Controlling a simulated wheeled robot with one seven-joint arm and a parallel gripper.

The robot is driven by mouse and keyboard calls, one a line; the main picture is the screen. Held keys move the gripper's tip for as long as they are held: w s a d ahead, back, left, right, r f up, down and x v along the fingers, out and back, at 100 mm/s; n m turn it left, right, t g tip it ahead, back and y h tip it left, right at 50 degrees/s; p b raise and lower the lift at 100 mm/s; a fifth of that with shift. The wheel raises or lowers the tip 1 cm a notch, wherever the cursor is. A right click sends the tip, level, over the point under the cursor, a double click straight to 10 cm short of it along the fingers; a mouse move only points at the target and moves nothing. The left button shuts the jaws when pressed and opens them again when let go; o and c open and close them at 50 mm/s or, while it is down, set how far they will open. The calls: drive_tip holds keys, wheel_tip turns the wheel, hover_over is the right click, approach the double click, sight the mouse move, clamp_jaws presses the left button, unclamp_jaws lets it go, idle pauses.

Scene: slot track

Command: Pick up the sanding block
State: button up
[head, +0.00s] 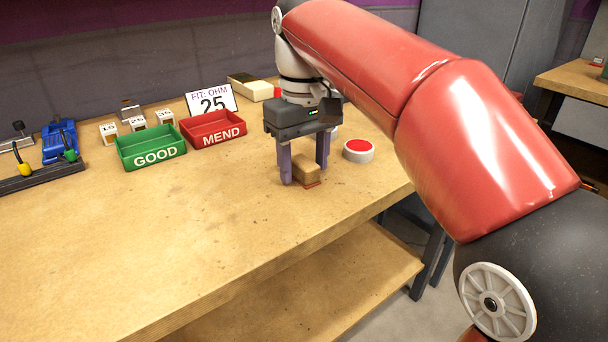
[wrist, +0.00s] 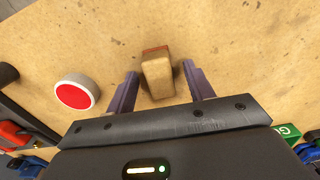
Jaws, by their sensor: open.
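The sanding block (head: 306,169) is a small tan block with a reddish-brown base, on the wooden bench top near its right end. It also shows in the wrist view (wrist: 157,76), upper middle. My gripper (head: 304,178) is over it, pointing down, with purple fingers. In the wrist view the open fingers (wrist: 158,78) stand on either side of the block, with a visible gap at each side. In the head view the left finger stands beside the block and the right finger is partly behind it.
A white round button with a red top (head: 358,150) stands close right of my gripper. Clamps (head: 60,142) stand far left. The front bench is clear.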

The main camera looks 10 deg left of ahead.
sight(304, 160)
drive_tip(key=shift+f, duration=0.15)
drive_tip(key=c, duration=1)
drive_tip(key=shift+c, duration=0.2)
wheel_tip(304, 160, up, 8)
drive_tip(key=p, duration=0.2)
drive_tip(key=shift+p, duration=0.35)
drive_tip(key=shift+r, duration=1)
